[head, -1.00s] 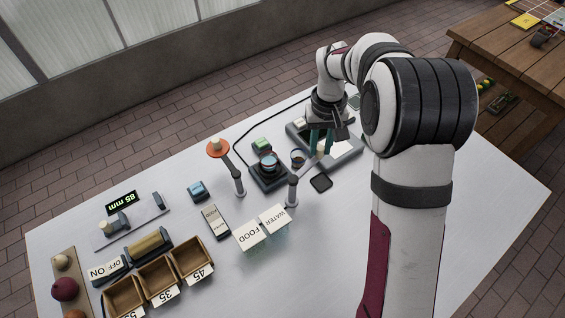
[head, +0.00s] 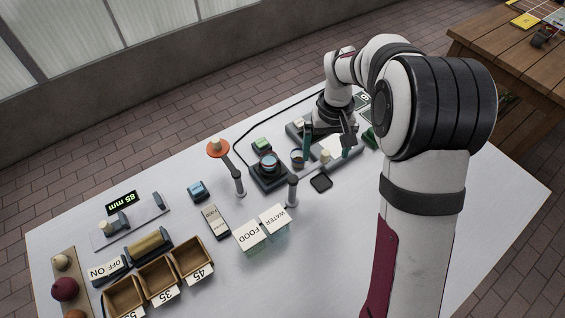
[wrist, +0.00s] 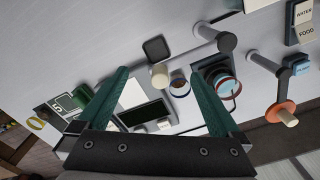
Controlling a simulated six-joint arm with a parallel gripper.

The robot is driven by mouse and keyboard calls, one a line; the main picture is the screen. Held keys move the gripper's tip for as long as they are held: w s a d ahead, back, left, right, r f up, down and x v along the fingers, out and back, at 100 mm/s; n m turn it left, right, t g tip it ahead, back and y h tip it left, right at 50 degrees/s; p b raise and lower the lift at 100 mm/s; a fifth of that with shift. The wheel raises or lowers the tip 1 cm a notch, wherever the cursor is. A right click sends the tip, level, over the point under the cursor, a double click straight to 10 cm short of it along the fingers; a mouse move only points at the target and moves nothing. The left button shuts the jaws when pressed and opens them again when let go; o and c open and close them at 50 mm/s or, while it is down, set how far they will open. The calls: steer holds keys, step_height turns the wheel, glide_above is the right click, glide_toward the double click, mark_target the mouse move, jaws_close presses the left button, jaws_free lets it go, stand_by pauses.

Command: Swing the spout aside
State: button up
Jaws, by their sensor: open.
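A grey post (head: 292,190) carries a thin swinging arm that ends in a cream knob (head: 326,156); this looks like the spout. In the wrist view the knob (wrist: 159,77) appears between my fingertips, and the post (wrist: 228,42) is to its upper right. My gripper (head: 327,153) is open with its green fingers apart, one on each side of the knob. I see no clear contact, and height above the knob is hard to judge. A small cup (wrist: 180,87) sits beside the knob.
A dark unit with a ringed top (head: 268,162) stands left of the cup. Another post arm with an orange disc (head: 218,148) is farther left. A black square pad (head: 321,182) lies in front. Wooden bins (head: 190,258) and sign blocks (head: 250,236) fill the front left.

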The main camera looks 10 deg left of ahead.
steer(key=shift+r, duration=0.1)
steer(key=shift+r, duration=3.4)
steer(key=s+d+m, duration=0.1)
steer(key=s+m, duration=0.2)
steer(key=s, duration=0.6)
steer(key=s+d+r+m+y, duration=0.1)
steer(key=s+d+m, duration=0.1)
steer(key=s, duration=0.8)
steer(key=s+d+r+m, duration=0.1)
steer(key=s+m, duration=0.2)
steer(key=s, duration=0.7)
steer(key=shift+s+d+r+m+y, duration=0.2)
steer(key=shift+d+m+y, duration=0.1)
steer(key=shift+y, duration=0.1)
